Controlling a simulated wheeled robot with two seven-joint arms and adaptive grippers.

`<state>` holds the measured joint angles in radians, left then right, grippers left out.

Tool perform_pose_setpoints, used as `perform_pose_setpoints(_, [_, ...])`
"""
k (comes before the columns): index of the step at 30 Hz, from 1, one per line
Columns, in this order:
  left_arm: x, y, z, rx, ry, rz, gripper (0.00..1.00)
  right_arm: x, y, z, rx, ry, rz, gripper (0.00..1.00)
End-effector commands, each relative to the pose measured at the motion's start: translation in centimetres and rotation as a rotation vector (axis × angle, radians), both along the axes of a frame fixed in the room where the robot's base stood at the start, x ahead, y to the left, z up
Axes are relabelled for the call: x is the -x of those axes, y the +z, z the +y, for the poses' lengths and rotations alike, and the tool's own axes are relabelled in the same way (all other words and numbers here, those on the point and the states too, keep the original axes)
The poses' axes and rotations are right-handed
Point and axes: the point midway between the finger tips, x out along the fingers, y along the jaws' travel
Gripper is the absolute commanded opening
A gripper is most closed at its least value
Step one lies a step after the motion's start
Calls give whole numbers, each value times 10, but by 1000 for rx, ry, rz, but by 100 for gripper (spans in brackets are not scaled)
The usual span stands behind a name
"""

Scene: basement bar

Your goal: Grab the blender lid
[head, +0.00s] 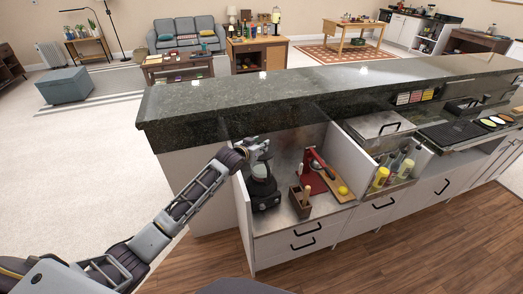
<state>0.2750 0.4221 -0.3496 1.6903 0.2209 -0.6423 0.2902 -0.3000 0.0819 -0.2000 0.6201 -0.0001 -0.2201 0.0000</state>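A black blender (263,192) stands on the steel counter at the left end of the bar, beside the white end panel. Its upper part is light grey; the lid cannot be made out clearly at this size. My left arm reaches in from the lower left, and its gripper (258,149) is just above the top of the blender. The fingers are small and partly hidden, so I cannot tell if they are open or touching anything. My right gripper is not in view.
The dark stone bar ledge (330,95) runs close behind the gripper. A wooden utensil holder (300,203), a cutting board (334,184) and a yellow lemon (343,190) stand right of the blender. Bottles (382,176) sit in a bay further right.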

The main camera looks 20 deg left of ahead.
Motion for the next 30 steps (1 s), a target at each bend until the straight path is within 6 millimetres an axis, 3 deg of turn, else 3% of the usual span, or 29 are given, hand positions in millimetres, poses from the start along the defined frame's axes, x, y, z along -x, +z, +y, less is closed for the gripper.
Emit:
perform_pose_setpoints(2, [0, 0, 0, 0, 0, -1, 5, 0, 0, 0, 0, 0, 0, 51])
perform_pose_setpoints(14, [-1, 10, 0, 0, 1, -1, 5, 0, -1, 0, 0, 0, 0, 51])
perform_pose_setpoints(30, [-1, 82, 0, 0, 1, -4, 5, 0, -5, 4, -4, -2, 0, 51])
